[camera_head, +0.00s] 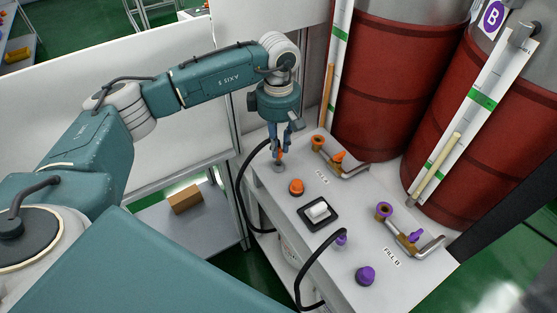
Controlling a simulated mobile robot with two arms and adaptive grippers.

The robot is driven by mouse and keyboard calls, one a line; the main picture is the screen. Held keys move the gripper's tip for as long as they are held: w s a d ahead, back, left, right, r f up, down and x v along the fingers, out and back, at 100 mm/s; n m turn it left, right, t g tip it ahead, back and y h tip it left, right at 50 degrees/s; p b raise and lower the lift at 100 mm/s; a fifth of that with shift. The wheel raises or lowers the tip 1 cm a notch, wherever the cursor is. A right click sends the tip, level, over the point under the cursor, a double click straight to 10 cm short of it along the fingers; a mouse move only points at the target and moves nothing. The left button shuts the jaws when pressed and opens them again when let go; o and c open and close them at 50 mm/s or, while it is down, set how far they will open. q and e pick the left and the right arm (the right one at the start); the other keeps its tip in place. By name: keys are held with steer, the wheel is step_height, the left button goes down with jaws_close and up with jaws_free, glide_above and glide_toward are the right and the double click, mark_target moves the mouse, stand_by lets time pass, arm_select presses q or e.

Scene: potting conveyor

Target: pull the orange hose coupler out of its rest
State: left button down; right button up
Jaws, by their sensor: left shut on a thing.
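My left gripper (281,149) points straight down over the far left part of the light grey bench (268,182). It is shut on the orange hose coupler (281,155), of which only a small part shows between the fingers. The round grey rest (278,167) is directly below the coupler. I cannot tell whether the coupler's lower end is still inside the rest. A black hose (239,187) loops down off the bench's left edge. My right gripper is not in view.
An orange button (296,187), an orange port (318,142) and an orange-handled valve (340,157) stand close by. A white switch (318,211) is mid-bench. A purple coupler (341,239) and purple button (365,276) are nearer. Red drums (375,90) stand behind.

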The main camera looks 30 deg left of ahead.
mark_target(279, 147)
arm_select(q)
steer(key=shift+r, duration=0.15)
steer(key=shift+r+p, duration=0.9)
steer(key=shift+r, duration=0.45)
steer(key=shift+r, duration=0.15)
step_height(279, 147, up, 7)
steer(key=p, duration=0.3)
steer(key=shift+p, duration=0.4)
steer(key=shift+w, duration=0.1)
